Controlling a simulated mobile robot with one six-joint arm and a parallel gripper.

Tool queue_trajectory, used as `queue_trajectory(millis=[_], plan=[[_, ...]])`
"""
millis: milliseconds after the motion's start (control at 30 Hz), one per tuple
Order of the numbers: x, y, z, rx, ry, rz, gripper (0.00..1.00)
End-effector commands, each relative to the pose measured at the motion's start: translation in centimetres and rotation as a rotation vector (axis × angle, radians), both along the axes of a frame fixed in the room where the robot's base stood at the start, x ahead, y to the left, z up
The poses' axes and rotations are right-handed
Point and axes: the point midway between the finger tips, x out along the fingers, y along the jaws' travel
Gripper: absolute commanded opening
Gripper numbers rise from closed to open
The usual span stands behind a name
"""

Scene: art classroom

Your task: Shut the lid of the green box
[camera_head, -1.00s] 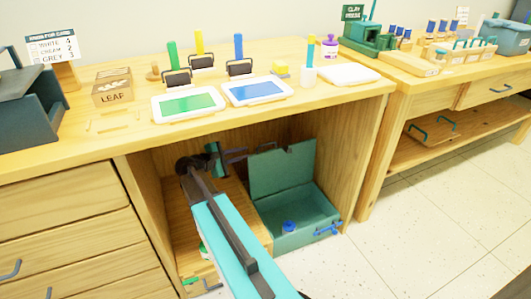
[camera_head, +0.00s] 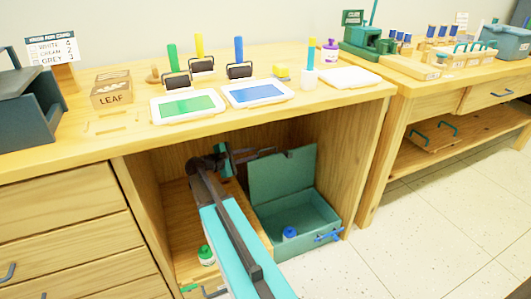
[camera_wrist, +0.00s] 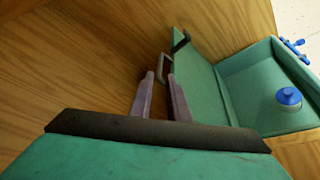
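The green box (camera_head: 325,236) stands in the right part of the open space under the counter. Its lid (camera_head: 283,176) is raised and leans back, nearly upright.
The cubby's wooden side walls and the counter (camera_head: 330,96) enclose my arm. The floor (camera_head: 400,240) in front on the right is clear.

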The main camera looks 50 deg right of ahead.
Motion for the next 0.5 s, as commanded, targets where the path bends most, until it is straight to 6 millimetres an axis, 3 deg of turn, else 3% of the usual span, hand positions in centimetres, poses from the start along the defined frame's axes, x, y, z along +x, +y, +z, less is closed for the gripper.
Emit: queue_trajectory(millis=[500], plan=[[-0.4,-7.4,-2.1,0.000,0.001,-0.002,0.15]])
